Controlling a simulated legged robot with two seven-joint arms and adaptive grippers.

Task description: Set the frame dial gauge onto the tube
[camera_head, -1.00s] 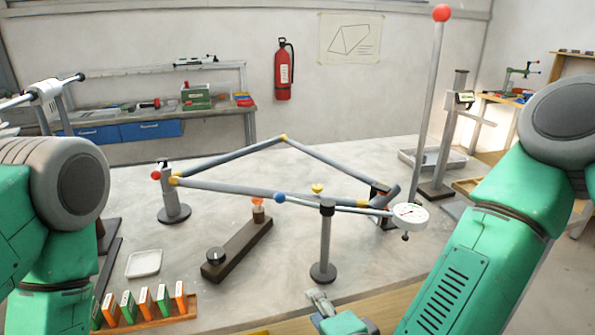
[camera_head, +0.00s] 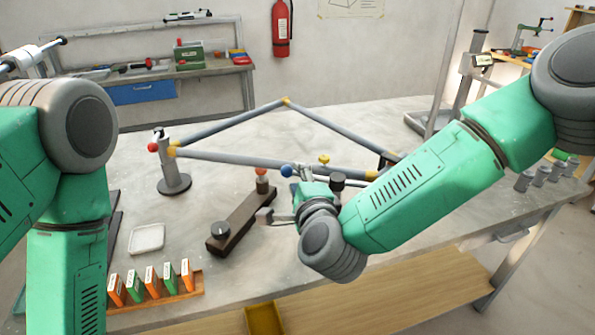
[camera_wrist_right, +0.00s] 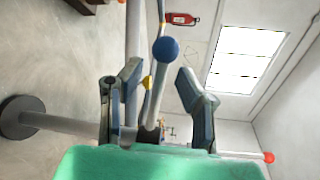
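The grey tube frame (camera_head: 225,157) with yellow joints stands on the table, its left corner on a clamp post (camera_head: 172,177). My right gripper (camera_head: 280,199) is beside the ball end. In the right wrist view its two fingers (camera_wrist_right: 160,92) are apart, with the blue ball (camera_wrist_right: 165,50) and a grey bar between them; contact is not clear. My left gripper is not in view, only the arm.
A black-capped support post (camera_head: 338,180) is partly hidden behind my right arm. A dark block (camera_head: 238,222) with a knob lies front left of the frame. A white dish (camera_head: 147,238) and a rack of orange and green pieces (camera_head: 155,286) lie at left front.

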